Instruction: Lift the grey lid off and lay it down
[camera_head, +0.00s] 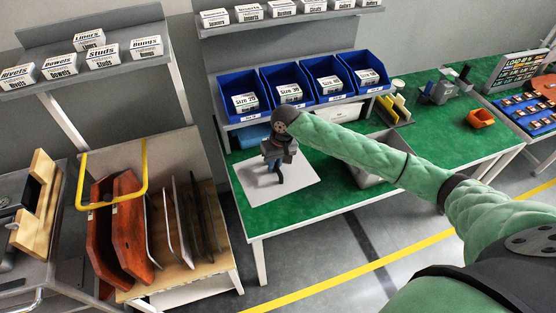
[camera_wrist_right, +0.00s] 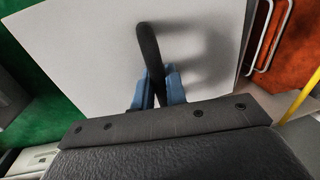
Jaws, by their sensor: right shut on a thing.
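The grey lid (camera_head: 305,187) is a flat, pale, square plate with a dark upright handle (camera_head: 280,176). It is level over the left end of the green table. I cannot tell whether it touches the table or hangs just above it. My right gripper (camera_head: 277,163) points down over the lid, shut on the handle. In the right wrist view the blue fingertips (camera_wrist_right: 158,88) pinch the dark handle (camera_wrist_right: 148,48), with the pale lid (camera_wrist_right: 85,55) behind. A grey bin (camera_head: 362,178) stands open-topped to the right, partly hidden by my arm. My left gripper is out of view.
Blue bins (camera_head: 242,113) line the back of the green table (camera_head: 335,197). Green surface is free between the lid and the grey bin. A rack of upright boards (camera_head: 125,235) stands left, beyond a gap.

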